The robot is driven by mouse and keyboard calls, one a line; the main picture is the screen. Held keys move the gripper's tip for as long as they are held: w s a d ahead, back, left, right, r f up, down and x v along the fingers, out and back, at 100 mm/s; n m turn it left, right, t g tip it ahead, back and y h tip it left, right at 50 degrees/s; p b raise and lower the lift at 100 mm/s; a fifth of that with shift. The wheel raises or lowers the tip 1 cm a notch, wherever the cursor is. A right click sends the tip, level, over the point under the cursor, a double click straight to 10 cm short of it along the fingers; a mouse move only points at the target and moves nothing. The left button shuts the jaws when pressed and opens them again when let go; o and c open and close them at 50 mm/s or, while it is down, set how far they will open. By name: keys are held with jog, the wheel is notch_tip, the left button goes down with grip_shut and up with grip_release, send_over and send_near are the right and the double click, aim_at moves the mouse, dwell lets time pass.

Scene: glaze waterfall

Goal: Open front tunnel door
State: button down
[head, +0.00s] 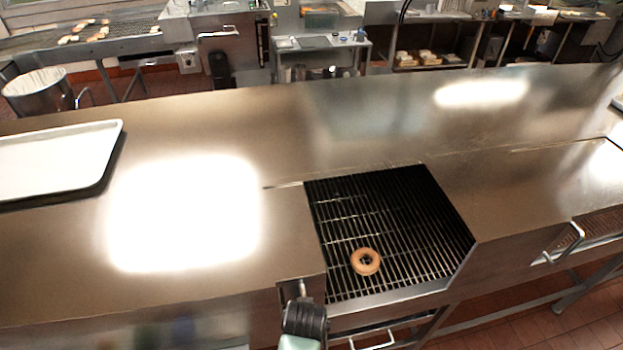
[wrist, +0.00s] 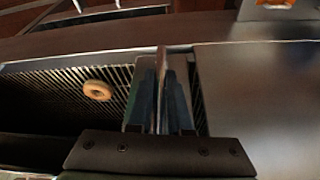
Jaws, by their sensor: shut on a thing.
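My gripper (head: 301,292) is at the front left corner of the opening in the steel tunnel top. In the wrist view its fingers (wrist: 162,100) are closed around a thin upright metal piece (wrist: 163,58). This piece stands at the edge of a smooth steel panel (wrist: 255,85), which seems to be the front tunnel door; it also shows left of the opening in the head view (head: 285,235). The fingers hide most of the gripped part. Right of the gripper the opening is uncovered and shows a dark wire rack (head: 405,215).
A ring doughnut (head: 366,261) lies on the rack; it also shows in the wrist view (wrist: 97,90). A white tray (head: 55,160) lies on the steel top at far left. Handles stick out below the rack (head: 375,341) and at the right (head: 570,243). Tiled floor shows at lower right.

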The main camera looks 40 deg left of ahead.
jog(key=shift+s+a, duration=0.3)
jog(key=c, duration=0.8)
grip_release()
jog(key=shift+c, duration=0.2)
jog(key=shift+w+d, duration=0.1)
jog(key=b+v, duration=0.1)
jog(key=v, duration=1.2)
jog(key=shift+f, duration=0.1)
